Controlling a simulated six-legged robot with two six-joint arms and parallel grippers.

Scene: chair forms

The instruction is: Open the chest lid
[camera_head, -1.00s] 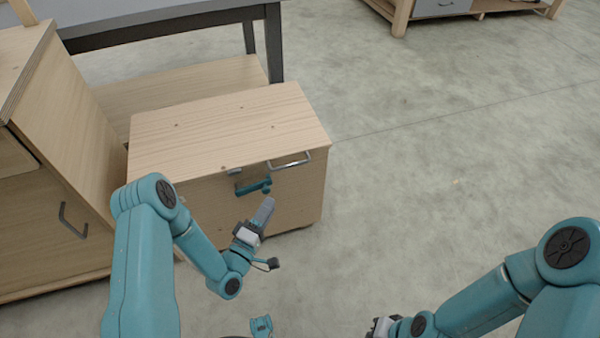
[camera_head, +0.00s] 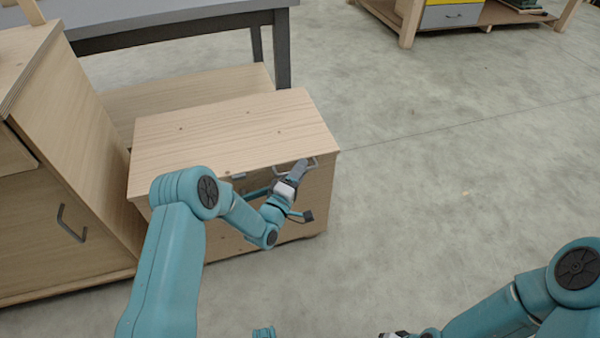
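The chest is a light wooden box with a flat lid (camera_head: 225,128), which is shut. A grey metal handle (camera_head: 312,163) sits at the lid's front edge, towards its right end. My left gripper (camera_head: 301,169) is at the handle, its fingers overlapping it in the picture. I cannot tell whether the fingers are around the handle or only in front of it, nor how far apart they are. A latch on the chest front is mostly hidden by my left arm. My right gripper (camera_head: 395,335) is cut off at the bottom edge, far from the chest.
A wooden cabinet (camera_head: 70,170) with a dark handle stands close to the chest's left side. A grey-topped table (camera_head: 170,22) stands behind it. A wooden bench (camera_head: 450,15) with a grey drawer is at the back right. The floor (camera_head: 450,170) right of the chest is clear.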

